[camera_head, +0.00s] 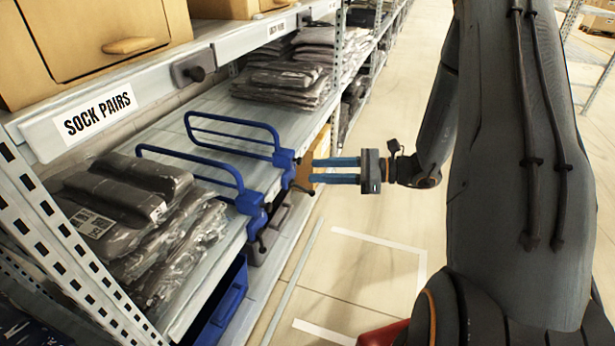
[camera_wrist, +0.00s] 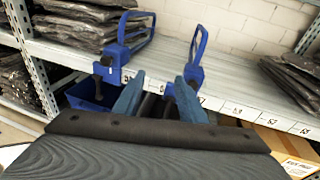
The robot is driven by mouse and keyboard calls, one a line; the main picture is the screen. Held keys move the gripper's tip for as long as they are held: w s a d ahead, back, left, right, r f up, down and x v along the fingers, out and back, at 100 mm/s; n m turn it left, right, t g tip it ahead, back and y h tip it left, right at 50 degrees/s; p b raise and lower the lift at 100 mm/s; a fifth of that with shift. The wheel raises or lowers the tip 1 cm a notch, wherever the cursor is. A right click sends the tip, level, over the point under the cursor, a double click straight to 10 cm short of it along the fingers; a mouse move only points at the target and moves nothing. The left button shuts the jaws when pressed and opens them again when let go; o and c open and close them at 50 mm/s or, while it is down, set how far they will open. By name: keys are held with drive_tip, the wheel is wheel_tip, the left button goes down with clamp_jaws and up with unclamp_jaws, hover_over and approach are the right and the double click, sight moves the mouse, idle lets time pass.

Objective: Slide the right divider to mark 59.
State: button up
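Two blue wire-frame dividers stand on the shelf board. The right divider (camera_head: 231,130) is the farther one in the head view, with its clamp at the shelf's front edge; it also shows in the wrist view (camera_wrist: 196,48). The left divider (camera_head: 197,166) stands beside the sock packs and also shows in the wrist view (camera_wrist: 122,48). My gripper (camera_head: 314,170) is open, its two blue fingers pointing at the right divider's clamp. In the wrist view my gripper (camera_wrist: 160,78) has its right fingertip overlapping that clamp; whether they touch I cannot tell. Small number labels (camera_wrist: 270,121) run along the shelf edge.
Dark sock packs (camera_head: 145,215) lie left of the left divider. More dark packs (camera_head: 290,80) are stacked beyond the right divider. A blue bin (camera_head: 225,305) sits below the shelf. Cardboard boxes (camera_head: 95,35) stand above. The shelf between the right divider and the far packs is bare.

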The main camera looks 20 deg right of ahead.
sight(301, 161)
drive_tip(key=w+d+f+m+t+b, duration=0.1)
drive_tip(key=w+d+f+m+t, duration=0.2)
drive_tip(key=w+d+t, duration=0.15)
drive_tip(key=shift+g, duration=0.45)
drive_tip(key=b+x, duration=0.1)
drive_tip(key=x, duration=0.6)
drive_tip(key=shift+s+a, duration=0.1)
drive_tip(key=shift+f, duration=0.1)
clamp_jaws()
